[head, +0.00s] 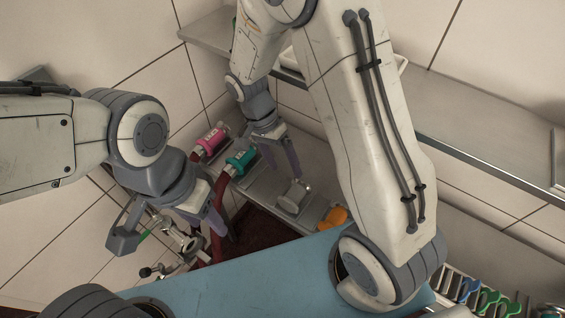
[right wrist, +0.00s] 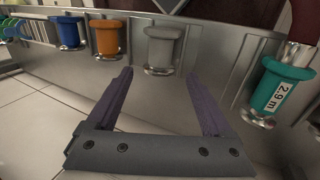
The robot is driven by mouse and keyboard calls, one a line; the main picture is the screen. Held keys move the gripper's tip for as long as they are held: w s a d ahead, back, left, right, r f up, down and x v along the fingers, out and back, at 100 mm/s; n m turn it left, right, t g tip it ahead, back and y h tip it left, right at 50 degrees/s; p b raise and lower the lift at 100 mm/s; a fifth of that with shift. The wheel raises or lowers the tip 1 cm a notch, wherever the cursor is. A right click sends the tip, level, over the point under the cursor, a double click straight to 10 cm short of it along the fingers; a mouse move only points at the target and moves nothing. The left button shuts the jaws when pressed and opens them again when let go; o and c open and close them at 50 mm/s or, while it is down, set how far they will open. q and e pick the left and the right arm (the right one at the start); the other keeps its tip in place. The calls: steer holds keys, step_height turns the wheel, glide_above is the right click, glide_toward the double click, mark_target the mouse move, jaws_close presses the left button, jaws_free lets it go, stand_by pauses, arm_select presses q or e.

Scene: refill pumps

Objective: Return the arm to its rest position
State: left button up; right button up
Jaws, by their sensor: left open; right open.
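My right arm is bent up and over in the head view. Its gripper (head: 279,165) points down, open and empty, above the metal rail with the coloured fittings. The right wrist view shows its two fingers (right wrist: 162,78) wide apart, with nothing between them. A grey fitting (right wrist: 160,50) lies beyond the fingertips, apart from them. My left gripper (head: 216,225) is at lower left in the head view, near a metal valve fitting (head: 184,240); its jaws are open but partly hidden, and I cannot tell whether it touches the fitting.
A pink fitting (head: 211,141) and a teal fitting (head: 240,160) sit on dark red hoses beside my right gripper. An orange fitting (head: 333,217) is on the rail. A grey shelf (head: 470,140) runs along the wall behind my right arm. A blue surface (head: 250,275) lies in front.

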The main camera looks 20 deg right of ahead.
steer(key=shift+w+a+r, duration=0.1)
steer(key=shift+r, duration=0.35)
steer(key=s+a+r+n+t+y, duration=0.1)
steer(key=s+a+r+n+y, duration=0.1)
steer(key=s+a+r+n, duration=0.2)
steer(key=s+a+r+n+t+y, duration=0.1)
steer(key=s+a+r+n, duration=0.3)
steer(key=s+r+n, duration=0.4)
steer(key=s+n+t, duration=0.1)
steer(key=s+n, duration=0.2)
steer(key=n, duration=0.2)
steer(key=shift+s+a+n+y, duration=0.2)
steer(key=shift+s+n+y, duration=0.15)
steer(key=shift+n+y, duration=0.05)
